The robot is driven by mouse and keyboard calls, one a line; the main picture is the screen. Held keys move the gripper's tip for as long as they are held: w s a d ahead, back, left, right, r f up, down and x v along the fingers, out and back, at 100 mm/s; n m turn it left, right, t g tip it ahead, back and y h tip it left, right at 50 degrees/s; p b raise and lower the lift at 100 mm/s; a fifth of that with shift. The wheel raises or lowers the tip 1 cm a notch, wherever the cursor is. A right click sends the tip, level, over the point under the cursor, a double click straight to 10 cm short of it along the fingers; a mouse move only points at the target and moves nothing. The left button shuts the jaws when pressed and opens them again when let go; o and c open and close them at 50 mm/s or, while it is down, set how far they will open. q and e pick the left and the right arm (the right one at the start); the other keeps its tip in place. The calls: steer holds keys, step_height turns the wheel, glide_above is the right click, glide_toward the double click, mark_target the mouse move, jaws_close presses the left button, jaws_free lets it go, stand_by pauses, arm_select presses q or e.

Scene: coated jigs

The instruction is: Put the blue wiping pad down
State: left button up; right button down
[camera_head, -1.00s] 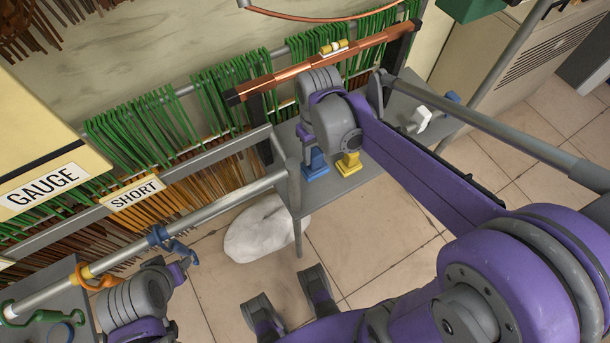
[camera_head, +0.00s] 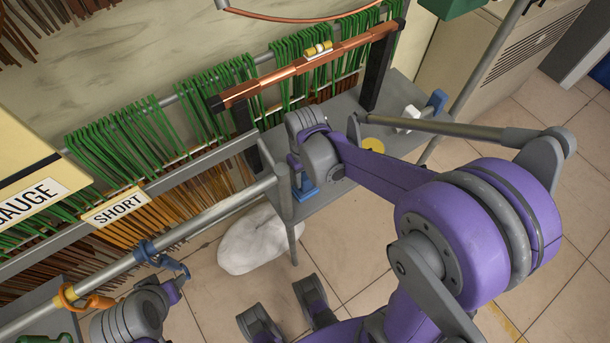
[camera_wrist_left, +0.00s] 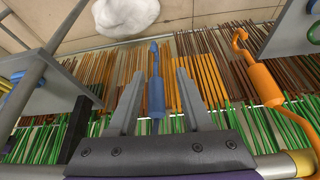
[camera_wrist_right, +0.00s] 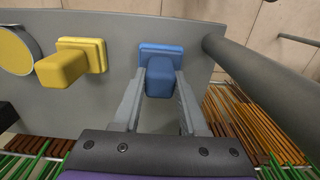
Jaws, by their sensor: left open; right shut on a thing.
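The blue wiping pad (camera_head: 307,194) is at the near left end of the grey shelf (camera_head: 345,112), with its base flat to the surface, and seems to rest on it. The right wrist view shows its blue handle (camera_wrist_right: 158,83) between the fingertips. My right gripper (camera_wrist_right: 161,82) is shut on that handle, from above. In the head view the right forearm hides part of the shelf. My left gripper (camera_wrist_left: 160,76) is open at the rail, its fingers on either side of a blue hook (camera_wrist_left: 156,92) and not closed on it.
A yellow pad (camera_wrist_right: 75,62) stands beside the blue one, with a yellow disc (camera_head: 373,146) further along. A white block (camera_head: 410,118) lies near the far end. An orange hook (camera_head: 78,300) hangs on the rail (camera_head: 215,222). A white sack (camera_head: 252,240) lies on the floor.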

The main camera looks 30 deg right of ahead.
steer(key=c, duration=0.9)
jaws_free()
steer(key=shift+f, duration=0.2)
steer(key=o, duration=0.5)
steer(key=shift+r, duration=0.1)
steer(key=shift+c, duration=0.2)
steer(key=shift+r, duration=0.55)
step_height(320, 180, up, 11)
steer(key=p, duration=0.2)
steer(key=shift+r+p, duration=0.15)
steer(key=shift+p, duration=0.15)
